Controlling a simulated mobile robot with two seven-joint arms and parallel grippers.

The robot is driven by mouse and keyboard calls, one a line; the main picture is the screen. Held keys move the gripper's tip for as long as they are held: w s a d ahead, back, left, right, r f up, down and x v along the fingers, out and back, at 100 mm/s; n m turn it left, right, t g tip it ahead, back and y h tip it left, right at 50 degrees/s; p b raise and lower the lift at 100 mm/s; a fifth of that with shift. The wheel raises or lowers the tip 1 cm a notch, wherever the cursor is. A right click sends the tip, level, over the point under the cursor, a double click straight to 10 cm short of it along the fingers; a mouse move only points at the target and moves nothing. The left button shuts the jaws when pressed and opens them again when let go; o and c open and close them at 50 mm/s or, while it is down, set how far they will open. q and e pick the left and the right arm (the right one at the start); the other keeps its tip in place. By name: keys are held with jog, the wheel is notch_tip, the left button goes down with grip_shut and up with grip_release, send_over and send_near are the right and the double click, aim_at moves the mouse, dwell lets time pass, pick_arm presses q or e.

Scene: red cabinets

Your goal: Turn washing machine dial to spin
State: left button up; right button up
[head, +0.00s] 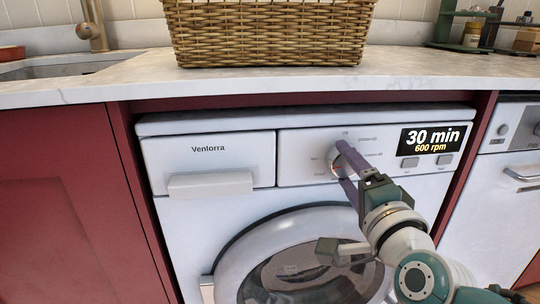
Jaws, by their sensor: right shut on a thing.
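The display (431,139) reads "30 min" and "600 rpm". My right gripper (343,163) reaches in from the lower right, with one purple finger above the dial and one below, shut on it. The fingers hide part of the dial. My left gripper is not in view.
The marble counter (110,85) overhangs the machine and holds a wicker basket (268,35). Red cabinet fronts (60,200) stand left of the machine. Another white appliance (505,190) stands at the right. The round door (235,262) is below the panel, partly behind my right arm.

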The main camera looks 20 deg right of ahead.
jog(key=shift+m, duration=1.1)
jog(key=o, duration=1.3)
jog(key=shift+r, duration=0.1)
jog(key=p+v, duration=0.2)
jog(key=v, duration=0.8)
